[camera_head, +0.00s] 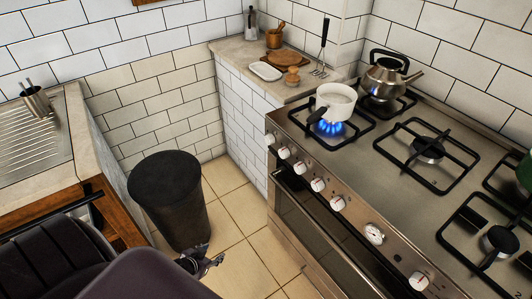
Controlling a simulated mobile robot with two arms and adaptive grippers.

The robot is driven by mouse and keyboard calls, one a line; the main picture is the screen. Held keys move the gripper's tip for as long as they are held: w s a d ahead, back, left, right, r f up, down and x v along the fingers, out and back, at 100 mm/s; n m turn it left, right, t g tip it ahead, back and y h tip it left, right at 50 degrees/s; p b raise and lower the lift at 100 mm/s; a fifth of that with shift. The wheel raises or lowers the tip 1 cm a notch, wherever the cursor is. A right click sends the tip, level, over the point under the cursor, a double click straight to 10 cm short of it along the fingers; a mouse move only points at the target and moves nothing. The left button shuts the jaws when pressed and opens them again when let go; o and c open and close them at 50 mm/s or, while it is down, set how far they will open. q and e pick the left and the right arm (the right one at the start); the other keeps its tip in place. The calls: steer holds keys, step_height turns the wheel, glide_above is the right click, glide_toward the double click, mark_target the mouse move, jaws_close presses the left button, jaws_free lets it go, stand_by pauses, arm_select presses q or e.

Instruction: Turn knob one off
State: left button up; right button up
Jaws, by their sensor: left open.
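The stove (345,150) has a row of white knobs along its front panel. The leftmost knob (270,138) sits at the far end, followed by a second knob (284,152) and several more; none is labelled legibly, and their turned positions are too small to tell. A blue flame (328,128) burns under a white pot (337,100) on the near left burner. My left gripper (212,264) is open and empty, low in front of the oven, apart from the knobs. My right gripper is not in view.
A dark cylindrical bin (168,195) stands on the tiled floor behind my left gripper. A kettle (391,76) sits on the back left burner. A counter (236,52) holds a white dish and wooden items. A sink counter (60,170) is at left. Floor before the oven looks clear.

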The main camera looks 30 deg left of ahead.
arm_select(q)
steer(key=w+a+r+t+b, duration=0.3)
steer(key=w+a+r+b, duration=0.15)
steer(key=w, duration=0.45)
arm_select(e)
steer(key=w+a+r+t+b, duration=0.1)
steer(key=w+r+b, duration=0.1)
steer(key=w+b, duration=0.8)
arm_select(q)
steer(key=m+t+h+b, duration=0.3)
steer(key=t+h+b, duration=0.3)
steer(key=h, duration=0.2)
glide_toward(266, 141)
steer(key=w, duration=0.1)
steer(key=x, duration=0.6)
steer(key=shift+s+d, duration=0.1)
steer(key=shift+d, duration=0.15)
steer(key=shift+b+x, duration=0.3)
steer(key=shift+x, duration=0.7)
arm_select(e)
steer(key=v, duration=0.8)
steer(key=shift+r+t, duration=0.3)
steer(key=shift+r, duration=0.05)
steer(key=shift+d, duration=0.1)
arm_select(q)
steer(key=shift+c, duration=0.5)
steer(key=c, duration=1.1)
